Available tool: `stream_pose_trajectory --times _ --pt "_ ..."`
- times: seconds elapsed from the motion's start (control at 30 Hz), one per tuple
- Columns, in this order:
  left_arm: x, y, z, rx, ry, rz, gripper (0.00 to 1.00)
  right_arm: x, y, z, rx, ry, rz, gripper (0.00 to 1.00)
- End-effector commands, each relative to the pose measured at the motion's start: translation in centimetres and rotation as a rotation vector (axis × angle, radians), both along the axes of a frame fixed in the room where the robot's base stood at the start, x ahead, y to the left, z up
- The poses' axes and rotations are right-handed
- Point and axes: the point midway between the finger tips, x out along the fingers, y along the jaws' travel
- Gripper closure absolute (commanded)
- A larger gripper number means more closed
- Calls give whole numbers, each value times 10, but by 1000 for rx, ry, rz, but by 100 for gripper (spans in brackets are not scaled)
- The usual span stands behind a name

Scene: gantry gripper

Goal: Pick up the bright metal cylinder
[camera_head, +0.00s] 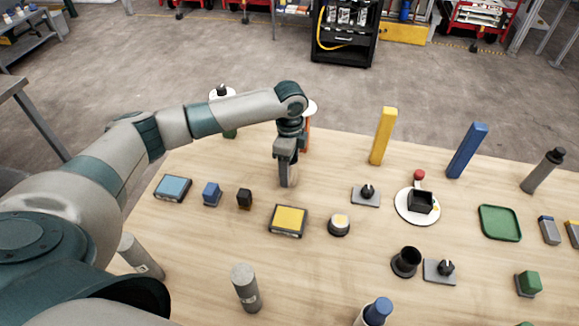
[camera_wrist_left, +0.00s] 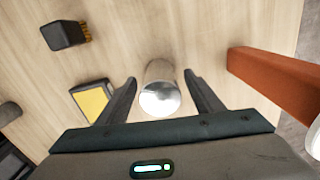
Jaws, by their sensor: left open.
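The bright metal cylinder (camera_wrist_left: 160,99) stands upright on the table in the left wrist view, its shiny round top facing the camera. My left gripper (camera_wrist_left: 160,79) is open, with one finger on each side of the cylinder and a visible gap at each side. In the head view my left gripper (camera_head: 286,182) points down near the back edge of the table. There the cylinder (camera_head: 293,172) is mostly hidden behind the fingers. My right gripper is not in view.
An orange-red block (camera_wrist_left: 270,82) stands right of the gripper in the wrist view. A black block (camera_wrist_left: 64,35) and a yellow-topped box (camera_wrist_left: 92,100) lie to the left. In the head view, a yellow block (camera_head: 383,136) stands to the right; bare wood surrounds the gripper's front.

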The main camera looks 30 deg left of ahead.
Motion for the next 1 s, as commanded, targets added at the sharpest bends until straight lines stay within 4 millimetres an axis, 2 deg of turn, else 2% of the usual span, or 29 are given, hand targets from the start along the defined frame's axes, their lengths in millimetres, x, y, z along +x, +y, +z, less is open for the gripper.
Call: stream_pose_trajectory --times 0.2,0.67,0.77,0.9,0.93,1.0 --pt "0 1 -17 0 0 0 39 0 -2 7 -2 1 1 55" --pt "0 0 -18 0 -1 0 39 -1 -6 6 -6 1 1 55" --pt "0 0 -18 0 -2 0 61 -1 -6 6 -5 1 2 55" --pt "0 0 -18 0 -2 0 94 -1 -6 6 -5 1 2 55" --pt "0 0 -18 0 -2 0 100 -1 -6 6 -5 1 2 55" --pt "1 0 -17 -1 -3 0 100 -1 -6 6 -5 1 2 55"
